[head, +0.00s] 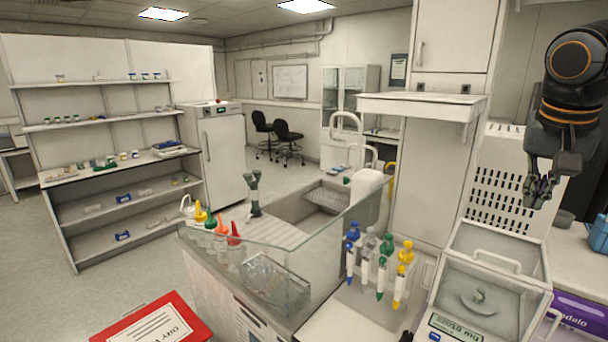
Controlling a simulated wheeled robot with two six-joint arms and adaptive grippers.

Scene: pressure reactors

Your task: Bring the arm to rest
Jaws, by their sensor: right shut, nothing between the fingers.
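My right gripper (541,190) is at the upper right of the head view. It hangs below my dark arm with orange rings and points downward. Its fingers are together with nothing between them. It hangs in the air in front of a white perforated panel (497,180), above and to the right of a glass-walled balance (490,285), touching nothing that I can see. My left gripper is not in the view.
A white shelf (418,104) juts out left of my arm. A blue container (598,235) stands at the right edge. Open floor lies at the left.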

